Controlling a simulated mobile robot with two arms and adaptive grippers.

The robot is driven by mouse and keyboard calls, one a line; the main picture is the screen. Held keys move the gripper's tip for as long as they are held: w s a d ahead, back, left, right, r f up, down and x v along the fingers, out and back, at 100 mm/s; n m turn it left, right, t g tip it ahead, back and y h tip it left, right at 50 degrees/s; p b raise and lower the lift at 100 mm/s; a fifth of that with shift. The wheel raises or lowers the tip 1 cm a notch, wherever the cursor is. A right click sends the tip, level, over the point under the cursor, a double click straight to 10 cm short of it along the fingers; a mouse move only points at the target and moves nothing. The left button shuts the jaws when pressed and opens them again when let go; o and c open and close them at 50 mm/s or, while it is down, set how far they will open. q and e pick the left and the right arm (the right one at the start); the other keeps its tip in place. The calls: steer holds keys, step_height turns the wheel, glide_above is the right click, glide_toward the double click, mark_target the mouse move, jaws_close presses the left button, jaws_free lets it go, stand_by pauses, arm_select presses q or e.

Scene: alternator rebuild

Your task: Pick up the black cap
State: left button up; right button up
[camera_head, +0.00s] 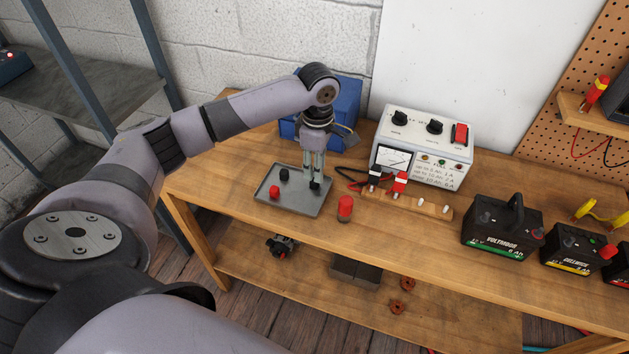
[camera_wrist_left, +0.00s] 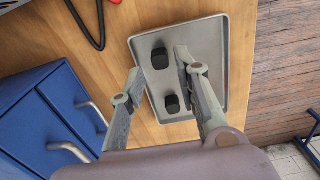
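Two black caps rest on a grey metal tray (camera_head: 300,205) on the workbench. One black cap (camera_head: 284,174) is towards the tray's back left; the other (camera_head: 315,184) is at its right, just below my left gripper's fingertips. In the left wrist view, both the right-hand cap (camera_wrist_left: 160,58) and the back-left cap (camera_wrist_left: 172,103) show on the tray (camera_wrist_left: 215,30). My left gripper (camera_head: 314,174) points down over the tray, with its fingers apart and nothing between them; its spread fingers also show in the wrist view (camera_wrist_left: 157,66). My right gripper is out of view.
A red cap (camera_head: 274,192) lies on the tray's left part. A red cylinder (camera_head: 345,208) stands right of the tray. A blue drawer cabinet (camera_head: 347,104) is close behind my gripper. A white power supply (camera_head: 425,150) with clamps and cables stands to the right, then batteries (camera_head: 502,225).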

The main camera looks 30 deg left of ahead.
arm_select(q)
steer(key=shift+f, duration=0.35)
steer(key=f, duration=0.1)
steer(key=f+p, duration=0.1)
steer(key=f, duration=0.2)
steer(key=shift+a+f, duration=0.15)
steer(key=shift+a, duration=0.1)
steer(key=shift+f, duration=0.1)
steer(key=c, duration=0.5)
step_height(320, 180, up, 20)
steer(key=shift+r+b, duration=0.1)
steer(key=shift+b, duration=0.75)
